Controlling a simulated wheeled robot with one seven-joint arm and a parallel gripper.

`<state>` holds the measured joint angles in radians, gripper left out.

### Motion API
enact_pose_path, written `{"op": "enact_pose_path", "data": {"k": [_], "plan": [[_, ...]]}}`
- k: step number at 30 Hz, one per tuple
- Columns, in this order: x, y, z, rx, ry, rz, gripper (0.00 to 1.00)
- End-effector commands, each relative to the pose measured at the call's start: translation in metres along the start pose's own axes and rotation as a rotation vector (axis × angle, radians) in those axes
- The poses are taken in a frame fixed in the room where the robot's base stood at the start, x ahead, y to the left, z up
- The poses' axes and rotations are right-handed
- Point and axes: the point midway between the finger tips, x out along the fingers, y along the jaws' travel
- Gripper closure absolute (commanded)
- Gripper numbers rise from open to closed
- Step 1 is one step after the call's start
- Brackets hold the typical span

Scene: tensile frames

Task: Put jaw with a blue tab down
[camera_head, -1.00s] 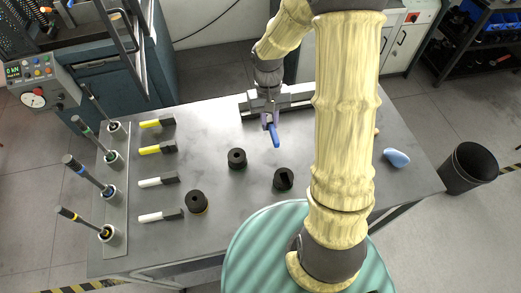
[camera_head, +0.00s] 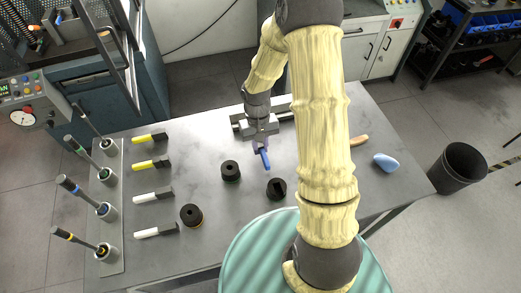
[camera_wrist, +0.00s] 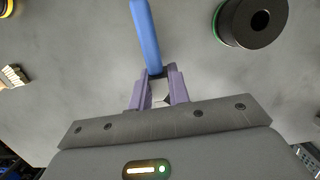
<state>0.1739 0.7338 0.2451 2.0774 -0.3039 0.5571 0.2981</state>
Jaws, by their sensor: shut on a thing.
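The jaw with the blue tab (camera_head: 265,159) is at my gripper (camera_head: 260,148), near the middle of the grey table (camera_head: 330,215). In the wrist view the blue tab (camera_wrist: 146,38) is long and points away from my gripper (camera_wrist: 158,74), whose purple fingers are shut at its near end. The jaw's dark end is mostly hidden between the fingers. Whether the jaw touches the table or hangs just above it, I cannot tell.
Black round parts stand nearby: one (camera_head: 231,171) left, one slotted (camera_head: 277,189) in front, one (camera_head: 192,216) farther left. Yellow-tabbed (camera_head: 150,138) and white-tabbed (camera_head: 152,196) pieces lie left, beside a driver rack (camera_head: 106,215). A blue lump (camera_head: 386,163) lies right.

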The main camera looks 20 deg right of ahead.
Motion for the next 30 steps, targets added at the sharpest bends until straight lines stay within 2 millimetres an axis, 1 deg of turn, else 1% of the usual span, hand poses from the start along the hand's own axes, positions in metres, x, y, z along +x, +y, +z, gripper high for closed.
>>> {"op": "enact_pose_path", "data": {"k": [3, 7, 19, 20, 21, 23, 30], "plan": [[0.015, 0.001, -0.002, 0.001, -0.005, 0.0, 1.0], [0.028, 0.001, -0.004, 0.0, -0.003, 0.001, 1.0], [0.034, 0.001, -0.006, 0.002, 0.0, 0.0, 1.0], [0.034, 0.001, -0.006, 0.002, 0.0, 0.0, 0.8], [0.033, 0.002, -0.006, 0.003, 0.0, 0.0, 0.72], [0.033, 0.002, -0.006, 0.003, 0.0, 0.0, 0.6], [0.033, 0.001, -0.006, 0.002, 0.0, 0.0, 0.6]]}}
